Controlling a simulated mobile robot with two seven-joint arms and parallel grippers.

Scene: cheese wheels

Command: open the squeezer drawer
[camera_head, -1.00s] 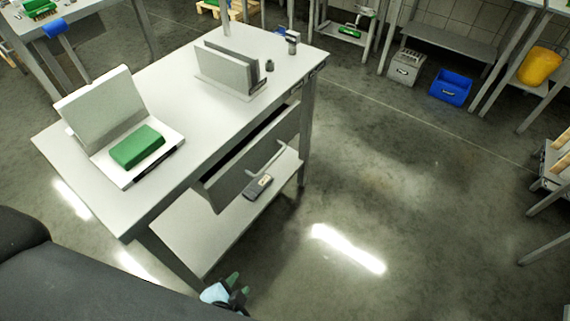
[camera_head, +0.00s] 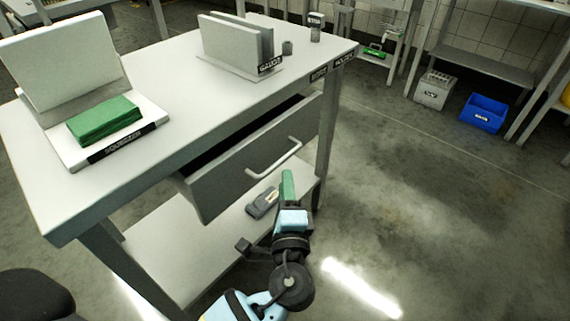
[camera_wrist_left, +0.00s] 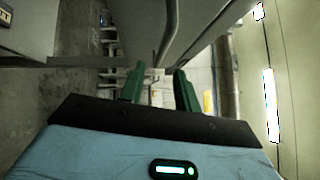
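The grey drawer (camera_head: 235,175) under the white table top stands partly open, with a dark gap behind its front. Its bar handle (camera_head: 274,160) is on the right half of the front. My left gripper (camera_head: 287,180), with green fingers, is just below and in front of the handle. In the left wrist view its two fingers (camera_wrist_left: 159,82) are apart with nothing between them. A curved bar that looks like the handle (camera_wrist_left: 178,32) shows ahead of the fingers there. My right gripper is not in view.
The white table (camera_head: 180,105) carries a white press-like device (camera_head: 95,160) with a green block (camera_head: 103,120) and a labelled upright holder (camera_head: 232,42). A lower shelf (camera_head: 160,250) holds a small grey device (camera_head: 262,203).

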